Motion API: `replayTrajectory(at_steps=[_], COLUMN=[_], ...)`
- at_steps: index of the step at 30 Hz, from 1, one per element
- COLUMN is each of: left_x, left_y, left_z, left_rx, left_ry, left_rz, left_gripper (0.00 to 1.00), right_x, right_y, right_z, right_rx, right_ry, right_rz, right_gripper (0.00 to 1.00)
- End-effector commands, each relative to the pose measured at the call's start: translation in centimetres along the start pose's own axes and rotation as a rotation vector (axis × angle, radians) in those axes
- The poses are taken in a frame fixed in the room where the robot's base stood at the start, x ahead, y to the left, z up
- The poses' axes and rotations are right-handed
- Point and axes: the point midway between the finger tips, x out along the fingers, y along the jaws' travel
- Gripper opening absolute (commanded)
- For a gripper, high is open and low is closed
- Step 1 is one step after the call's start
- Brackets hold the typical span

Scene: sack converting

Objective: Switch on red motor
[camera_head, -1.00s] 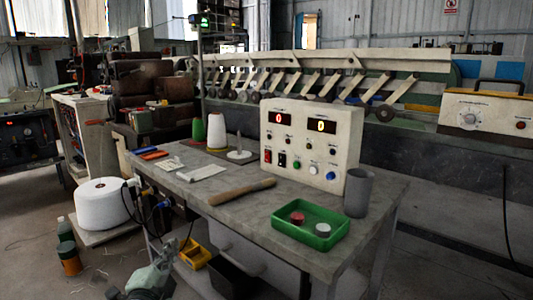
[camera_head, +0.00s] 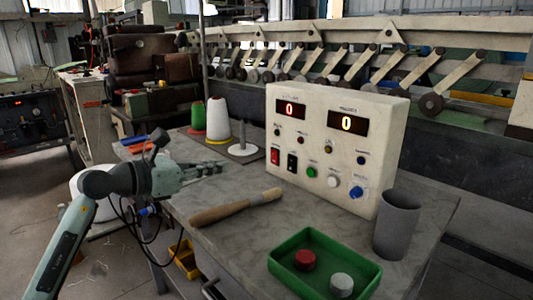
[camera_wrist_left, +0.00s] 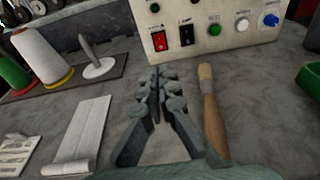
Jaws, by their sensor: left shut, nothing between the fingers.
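In the left wrist view the red switch (camera_wrist_left: 159,40) and the black switch (camera_wrist_left: 186,36) are upper middle, ahead of my fingers. My left gripper (camera_head: 222,165) is shut and empty above the table, left of the box and apart from it. It also shows in the left wrist view (camera_wrist_left: 157,82). My right gripper is not in view.
A wooden-handled tool (camera_head: 235,207) lies in front of the box. A green tray (camera_head: 325,268) holds a red and a grey piece. A grey cup (camera_head: 397,224) stands at the right. Thread cones (camera_head: 217,120) and a white spindle base (camera_head: 244,149) stand to the left of the box.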

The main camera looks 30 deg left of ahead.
Motion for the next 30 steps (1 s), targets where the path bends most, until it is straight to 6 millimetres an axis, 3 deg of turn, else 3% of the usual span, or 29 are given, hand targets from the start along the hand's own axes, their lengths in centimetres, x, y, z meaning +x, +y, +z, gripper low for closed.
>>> replayTrajectory(at_steps=[7,11,24,30], left_x=[0.2,1.3,10.2,12.9], left_y=[0.0,-0.1,-0.1,-0.1], left_z=[0.0,0.1,0.3,1.1], left_rx=[-0.004,-0.007,-0.008,-0.007], left_ry=[-0.002,-0.004,-0.005,-0.005], left_rz=[-0.002,-0.004,-0.004,-0.003], left_gripper=[0.0,0.0,0.0,0.0], right_x=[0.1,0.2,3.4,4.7], right_y=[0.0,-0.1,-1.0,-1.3], right_z=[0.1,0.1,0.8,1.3], right_rx=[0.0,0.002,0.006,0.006], right_ry=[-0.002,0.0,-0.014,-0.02], right_rz=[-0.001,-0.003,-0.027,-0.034], right_gripper=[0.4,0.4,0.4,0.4])
